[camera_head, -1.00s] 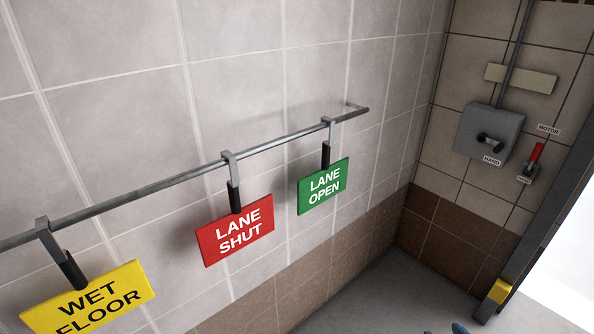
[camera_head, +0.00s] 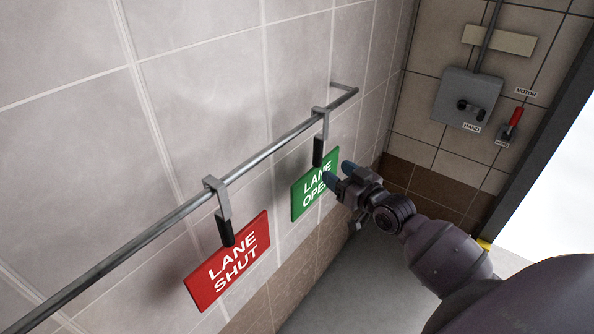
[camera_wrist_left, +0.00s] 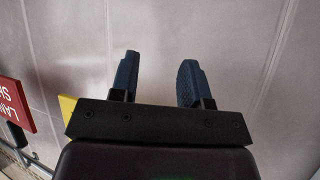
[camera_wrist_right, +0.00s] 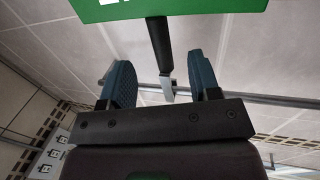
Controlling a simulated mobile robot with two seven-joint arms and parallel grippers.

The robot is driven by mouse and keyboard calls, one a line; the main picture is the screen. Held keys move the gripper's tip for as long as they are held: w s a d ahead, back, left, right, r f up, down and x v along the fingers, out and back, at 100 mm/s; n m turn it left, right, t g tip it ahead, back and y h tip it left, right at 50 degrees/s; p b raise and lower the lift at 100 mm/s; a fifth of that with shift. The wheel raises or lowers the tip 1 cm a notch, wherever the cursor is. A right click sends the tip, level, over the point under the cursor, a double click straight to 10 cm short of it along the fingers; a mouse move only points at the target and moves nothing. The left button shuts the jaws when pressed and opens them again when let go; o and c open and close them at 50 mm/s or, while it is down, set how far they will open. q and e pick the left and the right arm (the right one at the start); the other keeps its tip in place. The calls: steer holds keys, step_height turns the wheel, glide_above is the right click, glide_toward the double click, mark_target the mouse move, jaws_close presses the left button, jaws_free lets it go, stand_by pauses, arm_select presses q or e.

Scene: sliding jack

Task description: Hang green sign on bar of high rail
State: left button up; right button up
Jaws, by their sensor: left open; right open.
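In the right wrist view the open fingers (camera_wrist_right: 162,82) stand either side of the sign's black handle (camera_wrist_right: 160,42), with the green panel (camera_wrist_right: 190,8) at the top; contact cannot be told. My left gripper (camera_wrist_left: 158,80) is open and empty, facing the tiled wall; it is out of the head view.
The red LANE SHUT sign (camera_head: 228,262) hangs on the same rail to the left. A yellow sign edge (camera_wrist_left: 68,108) shows in the left wrist view. A grey control box (camera_head: 468,98) and red-handled switch (camera_head: 514,118) are on the far wall. The floor (camera_head: 365,280) looks clear.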

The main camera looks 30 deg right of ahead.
mark_target(318, 160)
steer(key=w+a, duration=0.1)
steer(key=w, duration=0.9)
steer(key=shift+a, duration=0.1)
jaws_close()
stand_by(0.3)
